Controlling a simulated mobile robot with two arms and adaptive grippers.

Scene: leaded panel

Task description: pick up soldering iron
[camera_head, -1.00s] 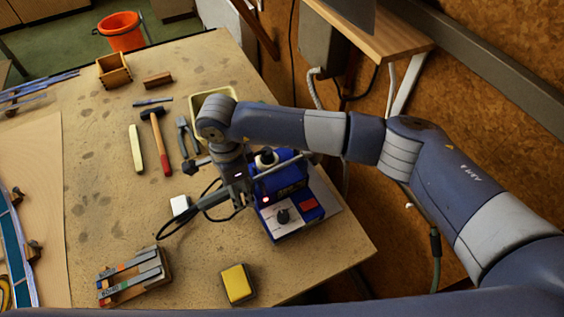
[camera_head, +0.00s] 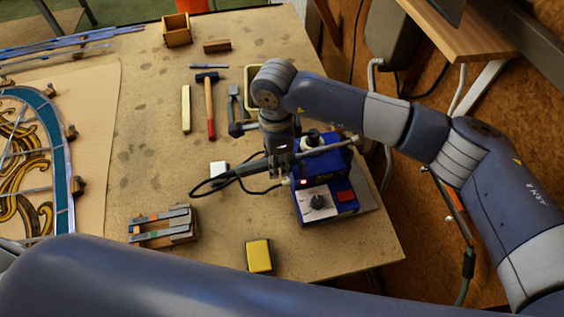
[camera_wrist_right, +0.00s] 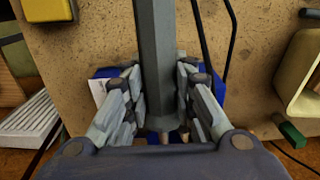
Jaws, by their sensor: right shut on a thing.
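The soldering iron (camera_head: 243,172) has a dark grey handle and a black cable looping at its left end. It is held over the front left of its blue soldering station (camera_head: 320,202). My right gripper (camera_head: 281,170) is shut on the iron. In the right wrist view the dark handle (camera_wrist_right: 155,60) runs between the fingers of the right gripper (camera_wrist_right: 157,105), with the blue station partly hidden behind. My left gripper is out of view; only a large arm link of mine crosses the bottom.
A yellow sponge (camera_head: 259,255) and a rack of strips (camera_head: 163,227) lie near the front. A leaded panel (camera_head: 50,150) is at far left. A shelf (camera_head: 470,35) stands at the back right.

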